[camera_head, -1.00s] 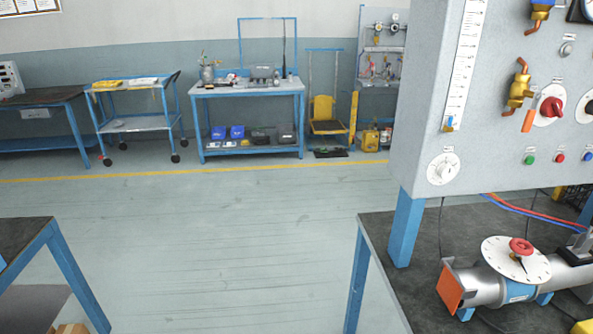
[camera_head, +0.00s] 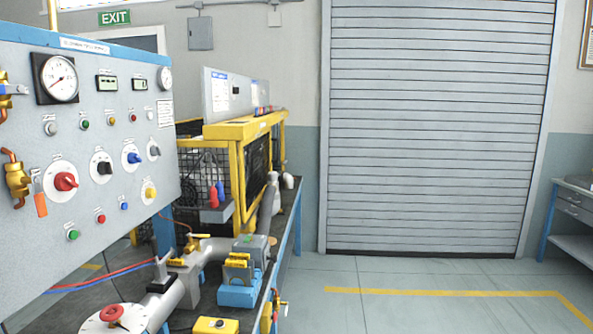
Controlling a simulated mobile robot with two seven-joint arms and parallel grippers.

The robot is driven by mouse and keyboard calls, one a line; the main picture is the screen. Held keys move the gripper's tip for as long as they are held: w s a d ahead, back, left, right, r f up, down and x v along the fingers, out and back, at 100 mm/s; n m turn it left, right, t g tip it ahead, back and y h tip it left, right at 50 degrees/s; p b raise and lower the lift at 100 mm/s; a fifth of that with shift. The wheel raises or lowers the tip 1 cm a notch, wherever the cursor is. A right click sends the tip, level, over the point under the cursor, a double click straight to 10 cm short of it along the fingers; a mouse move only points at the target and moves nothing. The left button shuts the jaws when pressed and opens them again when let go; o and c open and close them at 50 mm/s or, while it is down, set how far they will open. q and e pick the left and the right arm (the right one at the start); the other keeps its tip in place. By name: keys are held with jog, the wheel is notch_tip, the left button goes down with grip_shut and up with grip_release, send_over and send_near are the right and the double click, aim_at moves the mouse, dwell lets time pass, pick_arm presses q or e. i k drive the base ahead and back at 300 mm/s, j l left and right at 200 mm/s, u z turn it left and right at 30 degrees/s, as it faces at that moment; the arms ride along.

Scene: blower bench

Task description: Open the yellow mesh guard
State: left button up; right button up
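The yellow mesh guard (camera_head: 238,130) stands on the far part of the bench, to the right of the grey control panel. It has a yellow frame with dark mesh on the sides that I see. It looks closed, but I see it at an angle and cannot make out a hinge or latch. The panel hides part of its left side. Neither of my grippers is in view.
The grey control panel (camera_head: 105,160) with gauges and knobs fills the left. Pipework (camera_head: 210,250) and a blue-and-yellow device (camera_head: 238,283) lie on the bench in front of the guard. Floor (camera_head: 400,315) to the right, before the roller shutter (camera_head: 425,125), is clear.

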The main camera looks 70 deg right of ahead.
aim_at(246, 214)
jog(key=z, duration=2)
jog(key=i+l+z, duration=0.15)
jog(key=i+z, duration=0.45)
jog(key=i, duration=0.2)
jog(key=i+l+z, duration=0.1)
jog(key=i, duration=1.3)
jog(key=i+l+u, duration=0.1)
jog(key=i+u, duration=0.3)
jog(key=i+l+u, duration=0.25)
jog(key=i+u, duration=0.15)
jog(key=i, duration=0.25)
jog(key=i+l+u, duration=0.2)
jog(key=u, duration=0.25)
jog(key=i+l+u, duration=0.3)
jog(key=u, duration=0.15)
jog(key=i+l+u, duration=0.15)
jog(key=l+u, duration=0.3)
jog(key=i+l+u, duration=0.1)
jog(key=l+u, duration=0.35)
jog(key=j, duration=0.1)
